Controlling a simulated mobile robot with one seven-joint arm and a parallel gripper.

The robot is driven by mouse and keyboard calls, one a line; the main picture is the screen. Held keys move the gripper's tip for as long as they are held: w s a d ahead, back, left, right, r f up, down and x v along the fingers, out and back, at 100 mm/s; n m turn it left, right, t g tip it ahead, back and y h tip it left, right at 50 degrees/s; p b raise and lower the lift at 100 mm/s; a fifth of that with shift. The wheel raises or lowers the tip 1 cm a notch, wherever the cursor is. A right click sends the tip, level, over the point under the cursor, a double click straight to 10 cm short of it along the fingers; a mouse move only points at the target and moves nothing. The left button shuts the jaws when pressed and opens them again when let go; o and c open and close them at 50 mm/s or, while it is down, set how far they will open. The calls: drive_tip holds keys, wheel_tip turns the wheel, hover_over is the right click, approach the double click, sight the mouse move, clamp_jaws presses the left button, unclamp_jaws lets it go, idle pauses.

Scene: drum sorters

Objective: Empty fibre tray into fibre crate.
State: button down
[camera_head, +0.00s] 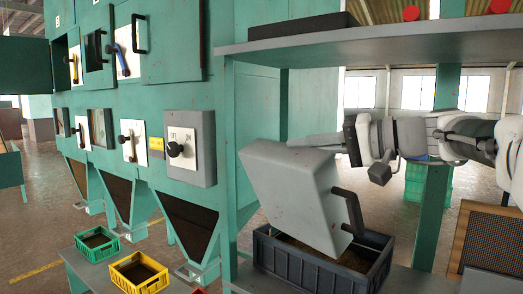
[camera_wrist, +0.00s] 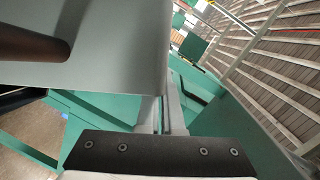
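The fibre tray (camera_head: 292,195), a light grey box with a dark bar handle (camera_head: 350,208), is steeply tilted over the dark grey fibre crate (camera_head: 300,272). Its lower end reaches down into the crate's opening. Brownish material shows inside the crate around the tray. My gripper (camera_head: 312,140) is at the tray's upper edge, with its fingers close together there. In the wrist view, the fingers (camera_wrist: 165,112) meet beside the tray's grey wall (camera_wrist: 115,85), and the handle (camera_wrist: 30,42) is at upper left. The tray's inside is hidden.
The green sorter (camera_head: 255,120) stands left, with a switch box and chutes. A green crate (camera_head: 97,242) and a yellow crate (camera_head: 140,272) sit below. A mesh-fronted box (camera_head: 490,245) is at right.

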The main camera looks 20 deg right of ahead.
drive_tip(key=s+a+f+n+h+b, duration=0.3)
drive_tip(key=a+f+n+b, duration=0.1)
drive_tip(key=a+f+b, duration=0.4)
drive_tip(key=s+a+f+n+h+b, duration=0.3)
drive_tip(key=a+f+b, duration=0.6)
drive_tip(key=b, duration=0.3)
drive_tip(key=shift+s+a+n+t, duration=0.3)
drive_tip(key=shift+s+a+n, duration=0.3)
drive_tip(key=shift+n, duration=0.4)
